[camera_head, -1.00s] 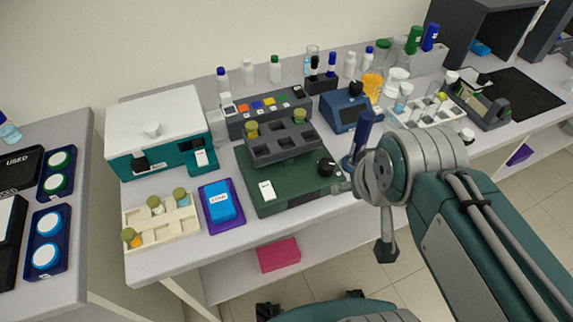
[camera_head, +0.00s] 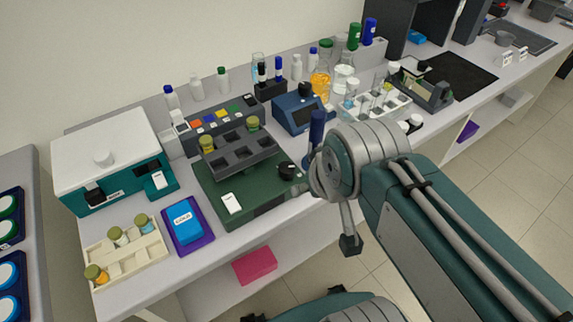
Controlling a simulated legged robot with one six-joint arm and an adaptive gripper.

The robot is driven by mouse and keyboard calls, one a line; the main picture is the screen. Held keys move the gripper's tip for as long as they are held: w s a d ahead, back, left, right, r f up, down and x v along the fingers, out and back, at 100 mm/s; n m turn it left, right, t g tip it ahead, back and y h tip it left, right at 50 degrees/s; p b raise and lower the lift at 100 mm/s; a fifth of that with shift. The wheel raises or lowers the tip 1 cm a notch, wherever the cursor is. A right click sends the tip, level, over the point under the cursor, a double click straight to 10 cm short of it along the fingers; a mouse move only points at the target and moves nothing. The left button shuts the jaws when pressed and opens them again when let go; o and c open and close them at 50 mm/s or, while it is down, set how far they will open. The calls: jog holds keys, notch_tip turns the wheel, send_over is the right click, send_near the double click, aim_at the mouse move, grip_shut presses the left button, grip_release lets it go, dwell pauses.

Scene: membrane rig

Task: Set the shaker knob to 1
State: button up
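The shaker has a dark green base (camera_head: 222,188) and a dark grey rack (camera_head: 236,160) on top holding two olive-capped vials. Its round black knob (camera_head: 287,170) is at the base's right front corner. The knob's setting is too small to read. My gripper (camera_head: 304,184) is at the end of my arm, just right of the knob. My own wrist hides most of it. I cannot tell whether its fingers are open or shut, or whether they touch the knob.
A blue device (camera_head: 296,113) stands behind the knob. A purple tray (camera_head: 204,237) with a blue block and a cream vial rack (camera_head: 100,262) lie to the left. Bottles line the back. A test-tube rack (camera_head: 372,108) stands at the right. The bench's front edge is close.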

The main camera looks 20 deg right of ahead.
jog(key=shift+o, duration=0.6)
jog(key=m+g, duration=0.6)
jog(key=m, duration=0.6)
send_over(287, 166)
jog(key=f, duration=0.1)
notch_tip(287, 166, down, 11)
jog(key=shift+f, duration=0.1)
jog(key=c, duration=1.1)
